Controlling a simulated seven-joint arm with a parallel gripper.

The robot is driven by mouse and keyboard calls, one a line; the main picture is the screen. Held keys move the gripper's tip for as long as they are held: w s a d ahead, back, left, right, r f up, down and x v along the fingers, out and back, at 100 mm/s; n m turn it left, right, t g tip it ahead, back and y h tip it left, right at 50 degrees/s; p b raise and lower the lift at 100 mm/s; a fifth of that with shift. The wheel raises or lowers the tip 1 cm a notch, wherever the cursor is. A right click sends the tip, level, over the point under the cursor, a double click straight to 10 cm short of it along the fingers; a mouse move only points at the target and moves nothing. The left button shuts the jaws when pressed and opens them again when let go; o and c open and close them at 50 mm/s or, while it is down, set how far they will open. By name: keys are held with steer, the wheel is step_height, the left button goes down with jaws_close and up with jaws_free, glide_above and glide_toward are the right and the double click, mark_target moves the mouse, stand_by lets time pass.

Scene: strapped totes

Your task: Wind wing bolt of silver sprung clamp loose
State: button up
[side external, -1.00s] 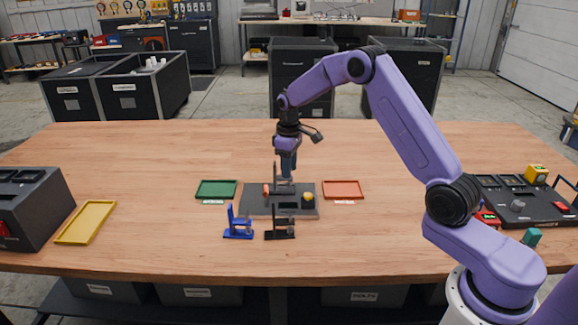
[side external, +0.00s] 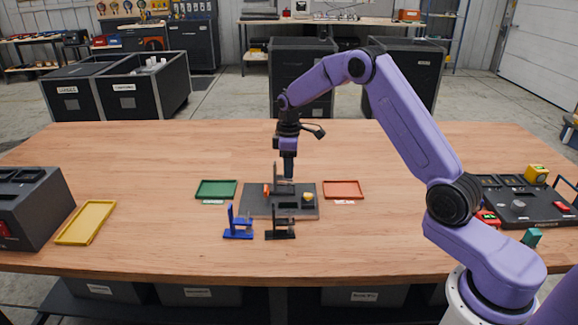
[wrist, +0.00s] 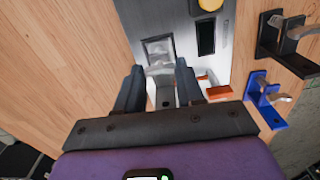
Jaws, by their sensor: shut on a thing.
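The silver sprung clamp (side external: 276,178) stands upright on a grey board in the side view. In the wrist view its pale metal body (wrist: 165,90) shows between and below my fingers. My gripper (side external: 288,178) points straight down at the clamp's upper part, and in the wrist view the fingertips (wrist: 160,70) close around a small silver piece there. I take it to be the wing bolt; the fingers hide most of it, and its thread cannot be made out.
The grey board (side external: 255,207) also carries an orange part (side external: 266,190) and a yellow knob (side external: 308,196). A blue clamp (side external: 238,228) and a black clamp (side external: 280,229) stand in front. Green (side external: 216,189) and orange-red (side external: 343,190) trays flank the board.

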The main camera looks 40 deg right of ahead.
steer(key=o, duration=1.1)
steer(key=shift+c, duration=0.2)
step_height(320, 180, up, 17)
steer(key=shift+r, duration=0.15)
